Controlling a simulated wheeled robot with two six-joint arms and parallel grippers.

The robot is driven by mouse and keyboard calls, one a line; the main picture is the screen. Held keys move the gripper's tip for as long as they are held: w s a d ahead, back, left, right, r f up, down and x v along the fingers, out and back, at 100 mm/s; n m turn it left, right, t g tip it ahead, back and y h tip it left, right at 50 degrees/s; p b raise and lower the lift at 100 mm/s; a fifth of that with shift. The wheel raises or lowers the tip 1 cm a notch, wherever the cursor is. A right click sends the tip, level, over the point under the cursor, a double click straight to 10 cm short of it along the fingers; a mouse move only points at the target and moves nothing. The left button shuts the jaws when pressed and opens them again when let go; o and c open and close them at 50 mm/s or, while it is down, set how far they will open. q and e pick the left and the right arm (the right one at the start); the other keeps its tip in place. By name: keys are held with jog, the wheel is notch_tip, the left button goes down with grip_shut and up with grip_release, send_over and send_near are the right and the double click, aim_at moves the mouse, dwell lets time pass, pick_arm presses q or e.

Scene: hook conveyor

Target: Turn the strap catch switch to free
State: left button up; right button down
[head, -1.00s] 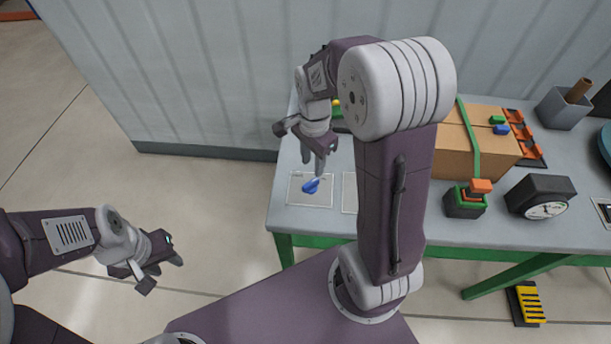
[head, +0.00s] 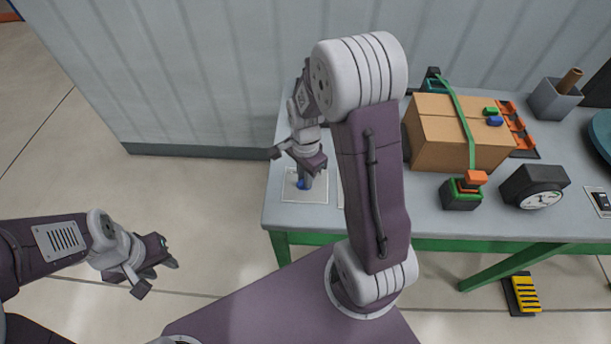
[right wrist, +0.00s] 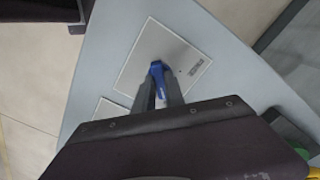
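A blue lever (head: 301,184) stands on a pale square plate (head: 313,195) at the table's left front corner; I take it as the switch. It also shows in the right wrist view (right wrist: 157,68), on the plate (right wrist: 140,62) with a small dark label too small to read. My right gripper (head: 304,178) points down over the plate. Its two fingers (right wrist: 159,84) lie on either side of the lever, which fills the narrow gap; I cannot tell whether they press on it. My left gripper (head: 160,276) hangs empty over the floor, fingers apart.
A cardboard box (head: 432,142) with a green strap (head: 463,123) stands on the grey table. Before it are an orange-topped button box (head: 462,192) and a dark dial gauge (head: 535,188). A second plate (right wrist: 108,110) lies beside the first. A yellow-and-black pedal (head: 523,293) is on the floor.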

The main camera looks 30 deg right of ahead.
jog(key=shift+r+n, duration=0.1)
jog(key=shift+n, duration=0.2)
jog(key=n+p, duration=0.1)
jog(key=n, duration=0.1)
jog(key=shift+r+n+p, duration=0.1)
jog(key=shift+n+p, duration=0.3)
jog(key=n+p, duration=0.2)
jog(key=n, duration=0.3)
jog(key=n+p, duration=0.1)
jog(key=n, duration=0.4)
jog(key=shift+w+p, duration=0.1)
jog(key=shift+p, duration=0.2)
jog(key=shift+n+p, duration=0.55)
jog(key=shift+n, duration=1.75)
jog(key=c, duration=1.4)
grip_release()
